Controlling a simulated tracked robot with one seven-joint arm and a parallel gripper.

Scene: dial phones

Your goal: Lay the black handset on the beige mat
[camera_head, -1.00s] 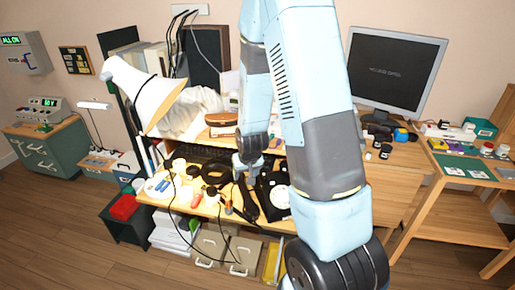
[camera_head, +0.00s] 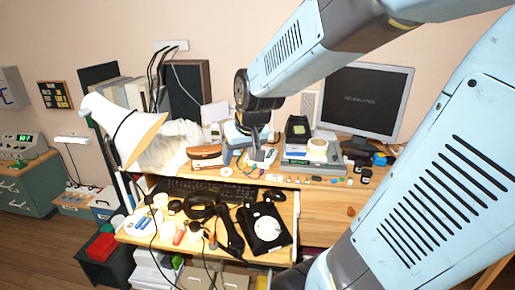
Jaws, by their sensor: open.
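A black dial phone (camera_head: 265,228) with a pale dial sits at the right of the pulled-out light-wood tray. A long black handset (camera_head: 230,234) lies just left of it, slanting toward the tray's front edge. I cannot tell a beige mat apart from the tray's pale surface. My gripper (camera_head: 258,155) points down over the desk behind the tray, in front of the back items. It is open, with nothing seen in it, and is apart from the handset.
A black keyboard (camera_head: 200,189) lies behind the phone, under the desk's upper shelf. Coiled black cable (camera_head: 203,207), cups and small tools crowd the tray's left. A lamp (camera_head: 125,130) overhangs the left side. A monitor (camera_head: 365,100) stands at the back right.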

